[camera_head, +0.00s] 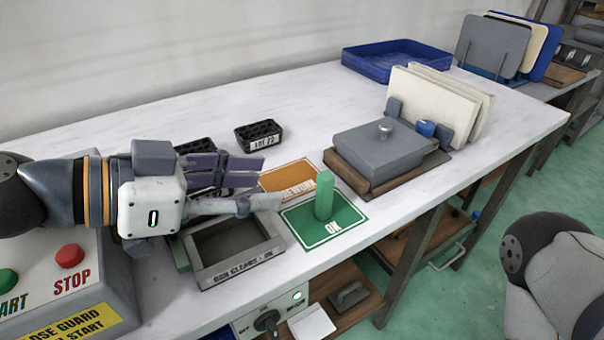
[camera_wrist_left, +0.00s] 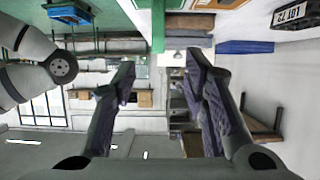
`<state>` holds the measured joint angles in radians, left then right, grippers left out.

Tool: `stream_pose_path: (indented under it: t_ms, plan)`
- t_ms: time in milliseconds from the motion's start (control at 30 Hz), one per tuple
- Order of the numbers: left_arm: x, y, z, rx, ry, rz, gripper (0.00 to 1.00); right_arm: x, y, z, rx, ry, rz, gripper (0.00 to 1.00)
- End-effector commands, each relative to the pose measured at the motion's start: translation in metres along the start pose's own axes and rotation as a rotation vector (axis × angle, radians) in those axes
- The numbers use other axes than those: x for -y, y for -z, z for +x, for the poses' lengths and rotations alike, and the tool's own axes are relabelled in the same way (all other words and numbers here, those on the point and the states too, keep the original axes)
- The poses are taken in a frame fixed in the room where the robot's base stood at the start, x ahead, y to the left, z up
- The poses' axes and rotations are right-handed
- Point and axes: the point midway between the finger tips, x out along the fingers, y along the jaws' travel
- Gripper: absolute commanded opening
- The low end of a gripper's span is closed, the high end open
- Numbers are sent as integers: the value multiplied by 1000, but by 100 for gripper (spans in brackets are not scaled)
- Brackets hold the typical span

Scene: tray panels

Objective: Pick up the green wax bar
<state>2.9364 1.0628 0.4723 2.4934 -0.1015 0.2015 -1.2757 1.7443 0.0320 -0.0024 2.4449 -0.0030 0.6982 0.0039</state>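The green wax bar (camera_head: 324,195) stands upright on the green mat (camera_head: 341,231) marked OK, near the table's front edge in the head view. My left gripper (camera_head: 268,182) comes in from the left with its fingers pointing right toward the bar. It is just left of the bar and apart from it, partly over the orange mat. In the left wrist view the two fingers (camera_wrist_left: 160,68) are spread with nothing between them. My right gripper is not in view; only part of my right arm shows at the right.
A grey tray (camera_head: 241,274) lies below the left gripper. The orange mat (camera_head: 300,173) is beside the green one. A grey lidded box (camera_head: 372,157) and cream panels (camera_head: 437,103) stand right of the bar. A black LOT 72 tray (camera_head: 259,136) is behind. The back-left table is clear.

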Motion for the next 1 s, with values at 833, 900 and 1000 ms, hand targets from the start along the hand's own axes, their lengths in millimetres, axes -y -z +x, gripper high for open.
stream_pose_path:
  t_ms: [833,900,1000]
  plan:
    - [3,-7,121,1,-1,-2,40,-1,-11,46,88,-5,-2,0]
    - [3,-6,121,1,-1,-1,40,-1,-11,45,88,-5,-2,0]
    - [3,-7,121,1,-1,-1,24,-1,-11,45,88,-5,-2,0]
